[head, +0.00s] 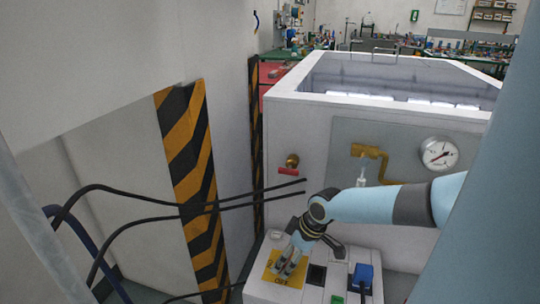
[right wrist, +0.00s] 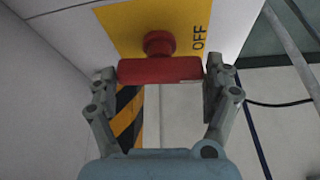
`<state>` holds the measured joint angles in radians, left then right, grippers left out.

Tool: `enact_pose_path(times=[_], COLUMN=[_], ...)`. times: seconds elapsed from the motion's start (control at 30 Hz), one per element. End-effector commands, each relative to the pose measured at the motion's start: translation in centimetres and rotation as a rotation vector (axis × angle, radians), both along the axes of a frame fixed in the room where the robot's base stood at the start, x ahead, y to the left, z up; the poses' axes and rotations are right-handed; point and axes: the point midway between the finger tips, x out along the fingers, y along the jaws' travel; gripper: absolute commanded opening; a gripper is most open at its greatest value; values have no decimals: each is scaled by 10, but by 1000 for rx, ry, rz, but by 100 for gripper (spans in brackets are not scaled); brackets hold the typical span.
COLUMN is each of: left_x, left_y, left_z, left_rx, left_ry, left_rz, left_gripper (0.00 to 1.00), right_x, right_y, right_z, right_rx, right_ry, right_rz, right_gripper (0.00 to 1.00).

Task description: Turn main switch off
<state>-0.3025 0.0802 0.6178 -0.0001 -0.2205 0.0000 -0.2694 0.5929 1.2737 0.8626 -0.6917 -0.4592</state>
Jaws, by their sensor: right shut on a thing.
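The main switch is a red T-shaped handle (right wrist: 160,70) on a yellow plate (right wrist: 125,22) marked "OFF" in the right wrist view. Its red bar lies crosswise between the two fingers of my right gripper (right wrist: 161,78), which is shut on it. In the head view, my right gripper (head: 290,266) reaches down over the yellow plate (head: 268,280) on top of a white box, and its fingers hide the handle. My left gripper is not in view.
Beside the plate are a dark socket (head: 317,274) and a blue plug (head: 362,275). Behind stands a white tank (head: 305,125) with a red-handled valve (head: 290,169), a brass valve (head: 366,152) and a gauge (head: 438,153). Black cables (head: 150,199) hang at the left, near a striped post (head: 190,175).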

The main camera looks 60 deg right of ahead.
Motion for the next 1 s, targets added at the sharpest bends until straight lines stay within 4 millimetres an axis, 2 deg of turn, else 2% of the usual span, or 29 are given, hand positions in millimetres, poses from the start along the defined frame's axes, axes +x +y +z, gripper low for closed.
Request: enact_pose_path(times=[0.1, 0.3, 0.83, 0.87, 0.93, 1.0], left_x=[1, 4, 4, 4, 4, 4], left_y=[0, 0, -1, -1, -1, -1], left_z=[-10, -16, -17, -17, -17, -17], left_rx=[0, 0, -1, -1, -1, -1], left_ry=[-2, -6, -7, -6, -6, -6], left_rz=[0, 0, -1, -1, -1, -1], left_gripper=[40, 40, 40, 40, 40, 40], right_x=[-3, -4, -5, -5, -4, -4], right_y=[-2, -3, -3, -3, -3, -3], right_z=[-3, -2, -1, -1, -1, -1], right_rx=[-2, -2, -1, -1, -1, 0], right_ry=[1, 1, 2, 2, 2, 2], right_rz=[51, 106, 127, 127, 126, 126], right_gripper=[26, 26, 26, 88, 97, 100])
